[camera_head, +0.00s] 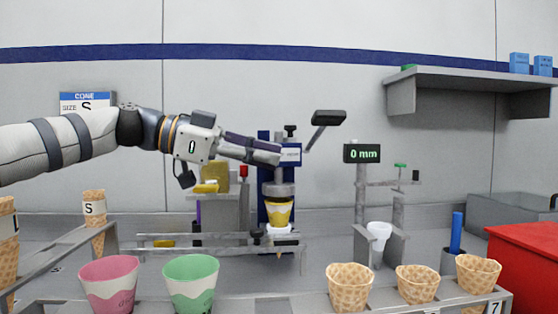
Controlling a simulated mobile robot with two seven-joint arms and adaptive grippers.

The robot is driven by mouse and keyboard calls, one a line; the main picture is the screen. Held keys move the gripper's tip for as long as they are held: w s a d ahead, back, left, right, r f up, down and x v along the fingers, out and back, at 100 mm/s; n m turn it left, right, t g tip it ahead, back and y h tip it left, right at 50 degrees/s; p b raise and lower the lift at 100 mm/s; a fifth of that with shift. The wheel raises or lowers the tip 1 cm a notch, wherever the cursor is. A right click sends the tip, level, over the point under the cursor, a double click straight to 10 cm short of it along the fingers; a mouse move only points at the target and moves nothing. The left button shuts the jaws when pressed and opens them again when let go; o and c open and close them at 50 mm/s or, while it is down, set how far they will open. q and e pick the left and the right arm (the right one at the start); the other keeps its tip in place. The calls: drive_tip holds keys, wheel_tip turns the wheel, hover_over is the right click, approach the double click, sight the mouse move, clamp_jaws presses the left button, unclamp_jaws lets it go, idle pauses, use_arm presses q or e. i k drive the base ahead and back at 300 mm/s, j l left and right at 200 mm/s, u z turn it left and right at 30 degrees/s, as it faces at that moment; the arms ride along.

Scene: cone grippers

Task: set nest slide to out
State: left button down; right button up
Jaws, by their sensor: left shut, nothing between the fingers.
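My left arm comes in from the left, and its gripper (276,155) is shut and empty, in front of or beside the upper part of a blue press (263,185). I cannot tell whether the fingers touch it. A yellow and white cup (278,212) stands upright under the press head (278,189). Below it is a small white and dark nest part (279,233) at the right end of grey horizontal slide rails (215,238). The slide's exact position is hard to tell. My right gripper is not in view.
A pink cup (109,284), a green cup (190,284) and several waffle cones (349,287) stand in front. A black-ended lever (328,118) rises at the press's right. A gauge stand with a "0 mm" display (362,153) and a red box (522,262) are farther right.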

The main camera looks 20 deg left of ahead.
sight(276, 236)
drive_tip(key=k, duration=1)
